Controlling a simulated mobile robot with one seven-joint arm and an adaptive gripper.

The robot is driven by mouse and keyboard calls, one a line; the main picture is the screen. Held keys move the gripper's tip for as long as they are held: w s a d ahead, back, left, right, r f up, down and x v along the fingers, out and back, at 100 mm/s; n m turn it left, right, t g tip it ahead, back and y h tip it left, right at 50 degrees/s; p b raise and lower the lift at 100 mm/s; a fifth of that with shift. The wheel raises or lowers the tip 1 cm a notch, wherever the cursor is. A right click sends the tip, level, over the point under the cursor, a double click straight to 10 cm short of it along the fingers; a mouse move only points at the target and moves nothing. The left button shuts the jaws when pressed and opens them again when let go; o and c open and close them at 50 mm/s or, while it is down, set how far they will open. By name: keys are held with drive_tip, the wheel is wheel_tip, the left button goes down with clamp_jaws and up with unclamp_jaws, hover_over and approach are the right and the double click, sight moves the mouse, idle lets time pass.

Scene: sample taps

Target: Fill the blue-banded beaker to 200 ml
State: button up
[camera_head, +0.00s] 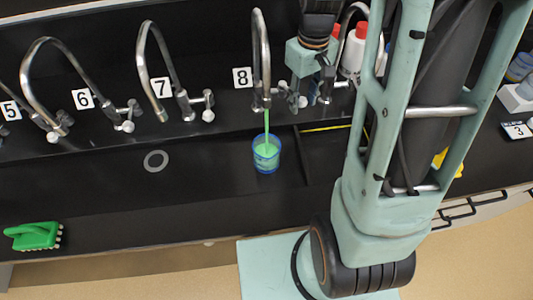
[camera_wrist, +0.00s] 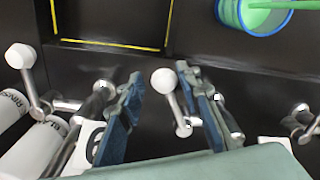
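The blue-banded beaker (camera_head: 266,162) stands upright on the black bench under tap 8 (camera_head: 262,60). A green stream (camera_head: 267,130) runs from the spout into it, and green liquid shows inside. The scale marks are too small to read. The beaker is cut off at the top right of the wrist view (camera_wrist: 240,20). My gripper (camera_head: 307,103) is just right of the tap 8 spout. In the wrist view my gripper (camera_wrist: 167,98) is open, its blue-padded fingers on either side of a white-knobbed tap handle (camera_wrist: 164,81). Contact with the handle cannot be told.
Tap 7 (camera_head: 150,70) and other numbered taps stand to the left. Red-capped white bottles (camera_head: 353,52) stand behind my arm. A yellow-outlined recess (camera_head: 322,150) lies right of the beaker. A green brush (camera_head: 35,236) lies front left. Bench left of the beaker is mostly clear.

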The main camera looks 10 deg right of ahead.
idle(0.3)
drive_tip(key=shift+s+a, duration=0.3)
drive_tip(key=shift+a, duration=0.45)
drive_tip(key=shift+s+a, duration=0.3)
drive_tip(key=shift+a, duration=0.5)
idle(0.6)
wheel_tip(320, 180, up, 7)
drive_tip(key=p, duration=0.5)
drive_tip(key=shift+a, duration=0.45)
drive_tip(key=shift+s, duration=0.1)
idle(0.3)
